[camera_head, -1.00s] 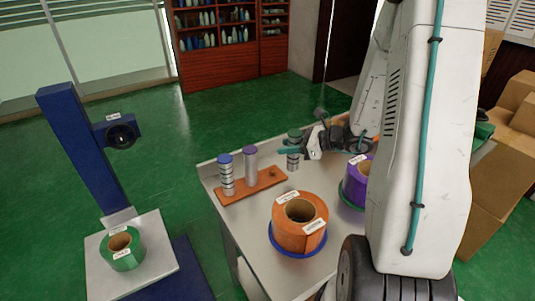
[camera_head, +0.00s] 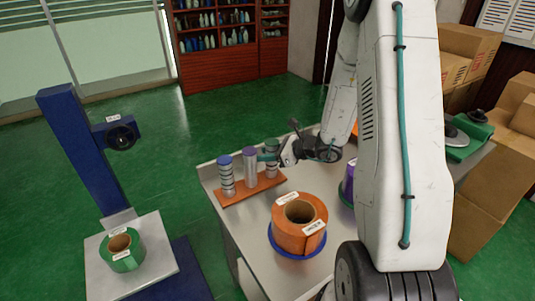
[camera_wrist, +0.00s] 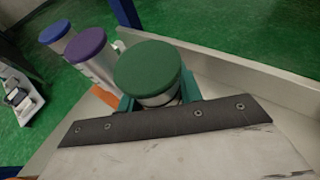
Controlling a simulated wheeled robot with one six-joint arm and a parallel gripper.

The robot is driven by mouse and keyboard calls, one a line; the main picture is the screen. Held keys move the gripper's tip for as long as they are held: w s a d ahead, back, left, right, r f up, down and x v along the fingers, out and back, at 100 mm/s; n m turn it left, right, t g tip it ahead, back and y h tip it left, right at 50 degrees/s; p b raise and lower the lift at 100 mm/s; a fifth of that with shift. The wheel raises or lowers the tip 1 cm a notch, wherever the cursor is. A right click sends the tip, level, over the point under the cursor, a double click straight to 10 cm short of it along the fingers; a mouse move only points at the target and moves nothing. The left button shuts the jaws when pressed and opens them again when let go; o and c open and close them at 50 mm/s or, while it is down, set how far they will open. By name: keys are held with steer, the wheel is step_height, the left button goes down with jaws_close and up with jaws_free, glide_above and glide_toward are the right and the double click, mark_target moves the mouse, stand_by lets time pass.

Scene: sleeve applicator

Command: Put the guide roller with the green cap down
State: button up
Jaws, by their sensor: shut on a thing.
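The guide roller with the green cap (camera_wrist: 148,72) is held in my gripper, which shows in the head view (camera_head: 271,157). The roller is upright in the head view (camera_head: 271,171), at the right end of the orange-brown rack (camera_head: 236,194). Its lower end is at the rack; I cannot tell whether it sits in a hole or just above. Beside it on the rack stand the purple-capped roller (camera_head: 250,166) and, farther left, the blue-capped roller (camera_head: 226,175). In the wrist view my gripper's teal fingers (camera_wrist: 158,100) close around the green-capped roller.
A large orange roll (camera_head: 299,228) on a blue disc stands on the metal table, in front of the rack. A purple roll (camera_head: 347,183) is partly hidden by my arm. A green roll (camera_head: 122,252) lies on the stand plate at left. The table's left edge is close to the rack.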

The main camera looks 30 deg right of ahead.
steer(key=o, duration=1.1)
steer(key=shift+f, duration=0.1)
steer(key=shift+c, duration=0.2)
steer(key=v, duration=1.2)
steer(key=s+a+r+n+g, duration=0.5)
steer(key=a+r+n, duration=0.1)
steer(key=a+n, duration=0.25)
steer(key=s+a+r+n+g, duration=0.4)
steer(key=s+a+r+n, duration=0.15)
steer(key=a+n, duration=0.35)
steer(key=s+r+n+h, duration=0.6)
steer(key=s+n+h, duration=0.2)
steer(key=s+n, duration=0.3)
steer(key=shift+s+a, duration=0.3)
steer(key=shift+s, duration=0.45)
